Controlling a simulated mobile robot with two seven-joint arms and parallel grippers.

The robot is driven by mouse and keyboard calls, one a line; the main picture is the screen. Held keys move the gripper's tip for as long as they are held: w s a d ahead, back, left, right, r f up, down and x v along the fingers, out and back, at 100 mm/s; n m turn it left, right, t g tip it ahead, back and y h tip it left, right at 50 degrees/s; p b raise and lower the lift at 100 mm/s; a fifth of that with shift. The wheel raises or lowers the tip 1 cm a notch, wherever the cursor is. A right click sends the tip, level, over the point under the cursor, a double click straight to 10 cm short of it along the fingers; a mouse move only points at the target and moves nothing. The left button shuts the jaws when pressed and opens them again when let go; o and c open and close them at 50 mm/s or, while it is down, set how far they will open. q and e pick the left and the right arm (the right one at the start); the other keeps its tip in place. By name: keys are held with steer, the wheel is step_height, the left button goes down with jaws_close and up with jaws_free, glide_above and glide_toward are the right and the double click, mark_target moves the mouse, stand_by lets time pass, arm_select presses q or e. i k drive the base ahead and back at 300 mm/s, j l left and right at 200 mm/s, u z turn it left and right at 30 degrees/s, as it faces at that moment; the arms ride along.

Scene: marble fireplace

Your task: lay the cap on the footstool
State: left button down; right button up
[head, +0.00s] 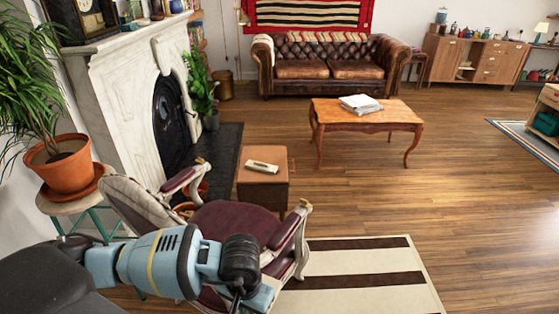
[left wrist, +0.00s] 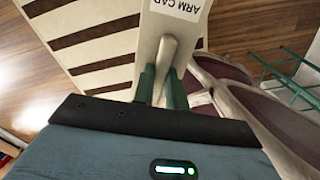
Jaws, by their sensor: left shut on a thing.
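The cap (left wrist: 192,45) is a pale cream piece with a raised grip and a white label reading "ARM CAP" in the left wrist view. My left gripper (left wrist: 161,78) is shut on that grip with its green fingers. In the head view my arm hides the cap. The footstool (head: 262,188) is a brown leather-topped box beyond the armchair (head: 235,222), beside the hearth. A small pale object (head: 263,167) with a dark mark lies on its top. My left gripper is nearer than the footstool, by the armchair's front. My right gripper is out of view.
The maroon-seated armchair stands between my arm and the footstool. A striped rug (head: 350,275) lies at its right. A potted plant (head: 66,165) on a stool stands left, by the marble fireplace (head: 125,95). A coffee table (head: 366,118) stands further back. Floor right of the footstool is clear.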

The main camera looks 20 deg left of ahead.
mark_target(264, 155)
steer(key=i+z, duration=0.15)
steer(key=i, duration=0.35)
steer(key=i+z, duration=0.3)
steer(key=i, duration=0.15)
steer(key=i+j+z, duration=0.1)
steer(key=i+z, duration=0.25)
steer(key=i, duration=0.65)
steer(key=i+l+u, duration=0.1)
steer(key=i, duration=0.5)
steer(key=i+u, duration=0.8)
steer(key=u, duration=0.15)
steer(key=i+u, duration=0.35)
steer(key=i, duration=0.15)
steer(key=i+u, duration=0.3)
steer(key=i, duration=0.25)
steer(key=i+u, duration=0.45)
steer(key=i+l+u, duration=0.15)
steer(key=i+u, duration=0.45)
steer(key=u, duration=0.15)
steer(key=i+l+u, duration=0.15)
steer(key=u, duration=0.2)
steer(key=i+l+u, duration=0.15)
steer(key=u, duration=0.2)
steer(key=i+l+u, duration=0.5)
steer(key=k+l, duration=0.05)
steer(key=l, duration=0.05)
